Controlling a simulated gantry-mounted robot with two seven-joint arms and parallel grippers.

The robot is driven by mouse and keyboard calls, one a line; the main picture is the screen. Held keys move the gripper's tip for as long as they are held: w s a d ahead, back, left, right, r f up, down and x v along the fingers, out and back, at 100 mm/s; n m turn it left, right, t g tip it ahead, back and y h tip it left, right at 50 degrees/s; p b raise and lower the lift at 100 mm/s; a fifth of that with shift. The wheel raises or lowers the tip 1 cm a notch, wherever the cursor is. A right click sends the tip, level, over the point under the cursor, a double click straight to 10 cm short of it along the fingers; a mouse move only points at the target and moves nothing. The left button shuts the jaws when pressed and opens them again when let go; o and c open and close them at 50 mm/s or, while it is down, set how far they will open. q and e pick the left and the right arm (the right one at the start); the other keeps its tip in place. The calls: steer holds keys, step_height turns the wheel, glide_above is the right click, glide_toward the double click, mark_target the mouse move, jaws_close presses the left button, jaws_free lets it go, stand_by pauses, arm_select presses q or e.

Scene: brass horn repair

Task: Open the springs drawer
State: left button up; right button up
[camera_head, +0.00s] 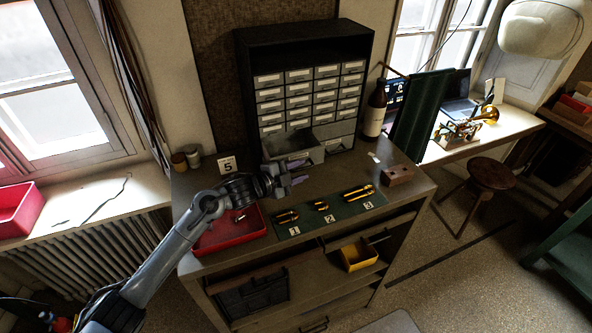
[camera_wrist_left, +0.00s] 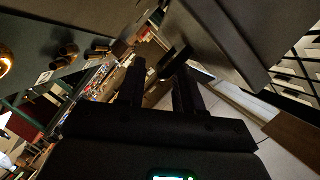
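The dark drawer cabinet (camera_head: 246,85) stands at the back of the workbench, with rows of small labelled drawers. Its large lower-left drawer (camera_head: 293,146) is pulled out. I cannot read its label. My left gripper (camera_head: 300,171) is just in front of and below that drawer's front, its two fingers apart. In the left wrist view, the left gripper (camera_wrist_left: 161,78) also shows a gap between its fingers, and a grey drawer body (camera_wrist_left: 215,45) fills the area just beyond them. A dark handle-like part is near the right fingertip; contact is unclear. My right gripper is not in view.
A red tray (camera_head: 230,238) lies under my left arm. A green mat (camera_head: 328,215) holds brass parts by numbered cards. A brown bottle (camera_head: 374,112) stands right of the cabinet, and a wooden block (camera_head: 398,175) lies near the bench's right edge. A number 5 card (camera_head: 227,164) stands left.

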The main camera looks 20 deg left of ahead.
arm_select(q)
steer(key=shift+s, duration=0.1)
steer(key=b+v, duration=0.1)
steer(key=v, duration=0.9)
steer(key=shift+s+a+b, duration=0.15)
steer(key=shift+s+b, duration=0.15)
steer(key=shift+b, duration=0.1)
steer(key=shift+r, duration=0.1)
